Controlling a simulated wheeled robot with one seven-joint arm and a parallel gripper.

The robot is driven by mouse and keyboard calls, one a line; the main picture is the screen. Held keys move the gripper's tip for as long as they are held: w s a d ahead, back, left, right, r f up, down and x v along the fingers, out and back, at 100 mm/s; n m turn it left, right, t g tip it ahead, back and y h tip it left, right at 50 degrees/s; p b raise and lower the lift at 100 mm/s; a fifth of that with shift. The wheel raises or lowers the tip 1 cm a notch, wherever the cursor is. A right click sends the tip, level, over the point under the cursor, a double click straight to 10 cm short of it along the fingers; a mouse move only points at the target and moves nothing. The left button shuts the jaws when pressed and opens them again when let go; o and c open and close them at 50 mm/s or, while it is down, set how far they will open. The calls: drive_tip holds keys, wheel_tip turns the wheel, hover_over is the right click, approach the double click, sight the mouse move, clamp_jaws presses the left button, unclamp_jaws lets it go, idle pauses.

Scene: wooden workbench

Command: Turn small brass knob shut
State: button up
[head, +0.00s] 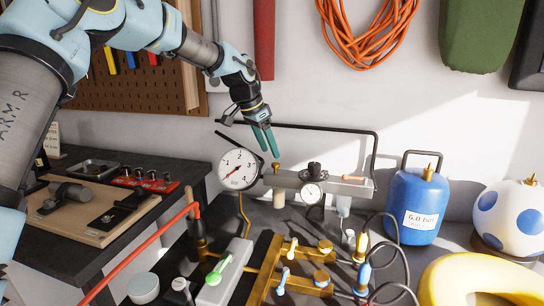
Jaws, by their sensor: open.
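A small brass knob (276,167) stands upright on the left end of the grey metal regulator bar (288,179) at the back of the bench. My gripper (268,151) hangs just above it and slightly to its left, with its teal fingers pointing down. The fingers are open and look empty, with a gap between their tips and the knob. A round pressure gauge (238,169) sits left of the knob, its red needle pointing lower left. A black knob (314,169) and a smaller gauge (311,193) are to the right on the same bar.
A black pipe (330,128) runs behind my gripper and bends down at the right. A brass manifold (262,270) with several small levers lies in front. A blue tank (417,207) and a spotted white tank (513,216) stand right, each with a brass top fitting.

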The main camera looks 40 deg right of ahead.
sight(275, 164)
drive_tip(key=p+x, duration=0.1)
drive_tip(key=x, duration=0.4)
drive_tip(key=shift+r, duration=0.1)
clamp_jaws()
idle(0.4)
